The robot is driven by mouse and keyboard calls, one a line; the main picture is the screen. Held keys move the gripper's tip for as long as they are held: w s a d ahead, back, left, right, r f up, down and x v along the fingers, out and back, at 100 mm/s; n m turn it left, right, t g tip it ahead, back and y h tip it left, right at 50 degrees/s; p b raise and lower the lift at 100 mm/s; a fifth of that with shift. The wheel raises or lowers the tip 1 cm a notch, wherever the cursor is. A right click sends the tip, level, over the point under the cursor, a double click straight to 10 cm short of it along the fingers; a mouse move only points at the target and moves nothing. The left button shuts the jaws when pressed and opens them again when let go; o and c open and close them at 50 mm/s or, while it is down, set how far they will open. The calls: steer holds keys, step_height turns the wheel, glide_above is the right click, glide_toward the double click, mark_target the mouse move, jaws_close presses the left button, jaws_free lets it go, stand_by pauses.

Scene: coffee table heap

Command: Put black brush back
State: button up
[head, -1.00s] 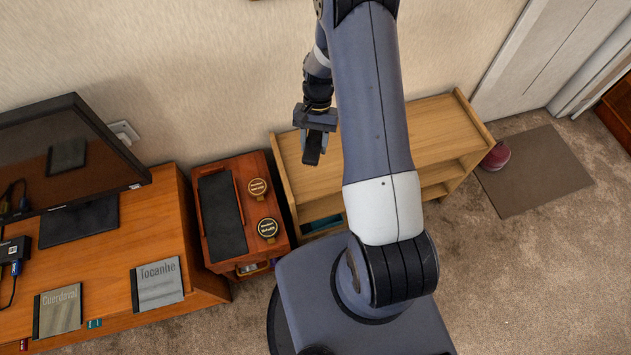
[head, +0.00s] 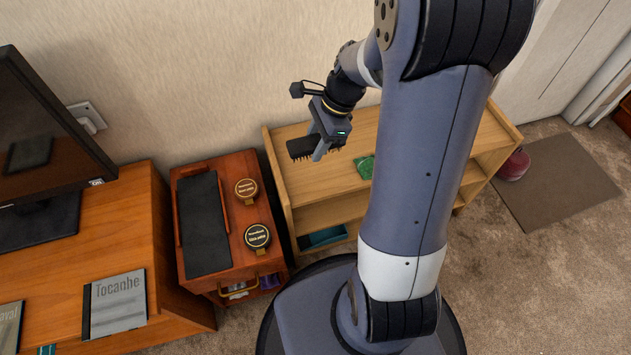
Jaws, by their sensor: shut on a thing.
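The black brush (head: 301,148) is held in my gripper (head: 318,150), which is shut on it. The brush lies roughly level with its bristles facing down. In the head view my gripper and the brush appear over the left end of the light wooden shelf unit (head: 348,183). They look raised above its top, though the exact height is hard to tell.
A green item (head: 365,167) lies on the shelf top, partly hidden by my arm. A desk (head: 145,215) with a monitor (head: 40,130) and a book (head: 117,303) is at the left. A red round thing (head: 515,165) sits by a floor mat (head: 565,185) at the right.

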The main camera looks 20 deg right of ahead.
mark_target(310, 178)
step_height(310, 178, down, 10)
steer(key=b, duration=0.4)
steer(key=shift+f, duration=0.15)
steer(key=o, duration=1)
steer(key=shift+c, duration=0.2)
steer(key=p+v, duration=0.4)
steer(key=v, duration=0.8)
